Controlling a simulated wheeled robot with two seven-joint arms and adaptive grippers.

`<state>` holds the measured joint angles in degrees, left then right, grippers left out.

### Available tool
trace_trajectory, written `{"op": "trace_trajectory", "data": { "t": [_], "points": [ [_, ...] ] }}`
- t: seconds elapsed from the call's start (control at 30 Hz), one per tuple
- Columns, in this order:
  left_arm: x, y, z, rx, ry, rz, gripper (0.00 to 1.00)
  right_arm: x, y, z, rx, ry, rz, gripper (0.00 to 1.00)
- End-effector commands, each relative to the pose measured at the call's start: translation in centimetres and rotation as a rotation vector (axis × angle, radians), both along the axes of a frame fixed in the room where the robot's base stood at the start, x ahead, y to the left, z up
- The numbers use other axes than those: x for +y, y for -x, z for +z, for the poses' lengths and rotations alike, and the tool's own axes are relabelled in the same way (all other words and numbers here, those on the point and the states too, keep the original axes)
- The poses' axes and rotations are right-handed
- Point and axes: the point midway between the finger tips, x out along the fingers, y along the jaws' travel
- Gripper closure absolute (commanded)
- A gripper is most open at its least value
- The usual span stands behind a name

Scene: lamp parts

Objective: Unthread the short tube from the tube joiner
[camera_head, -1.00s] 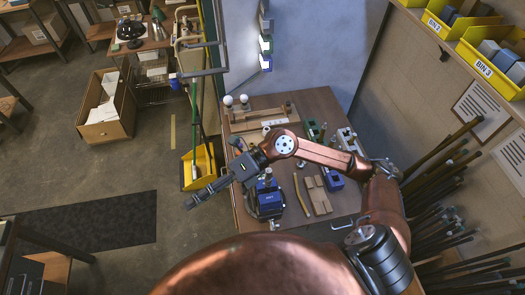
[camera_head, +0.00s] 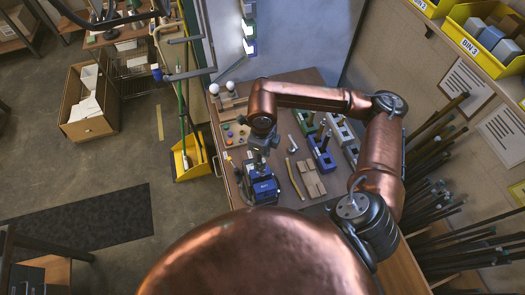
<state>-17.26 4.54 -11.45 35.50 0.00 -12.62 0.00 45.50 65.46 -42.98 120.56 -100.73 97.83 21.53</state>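My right gripper (camera_head: 259,162) points down right over a blue holder (camera_head: 264,187) at the front left of the workbench. In the earlier picture a short upright piece stands in this holder; now the gripper covers that spot. I cannot tell whether the fingers are open or shut on it. The short tube and the tube joiner are too small and hidden to tell apart here. My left gripper is not in view.
Wooden pieces (camera_head: 311,180) and a thin yellowish rod (camera_head: 295,178) lie right of the holder. Behind them stand another blue block (camera_head: 322,150) with dark upright pieces and a green block (camera_head: 306,122). A board with coloured buttons (camera_head: 236,133) lies at the left.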

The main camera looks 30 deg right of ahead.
Motion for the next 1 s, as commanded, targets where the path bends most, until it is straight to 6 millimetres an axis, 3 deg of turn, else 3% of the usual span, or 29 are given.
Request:
{"op": "trace_trajectory", "data": {
  "t": [0.23,0.57,1.0],
  "points": [
    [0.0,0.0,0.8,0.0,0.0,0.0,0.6,-0.1,0.1,-2.2,0.001,-0.001,-0.002,0.62],
    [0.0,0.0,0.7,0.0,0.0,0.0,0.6,-0.1,0.1,-2.6,-0.001,-0.002,-0.003,0.63],
    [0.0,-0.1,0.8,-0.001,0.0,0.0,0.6,-0.1,0.1,-2.5,-0.001,-0.002,-0.003,0.93]
  ]
}}
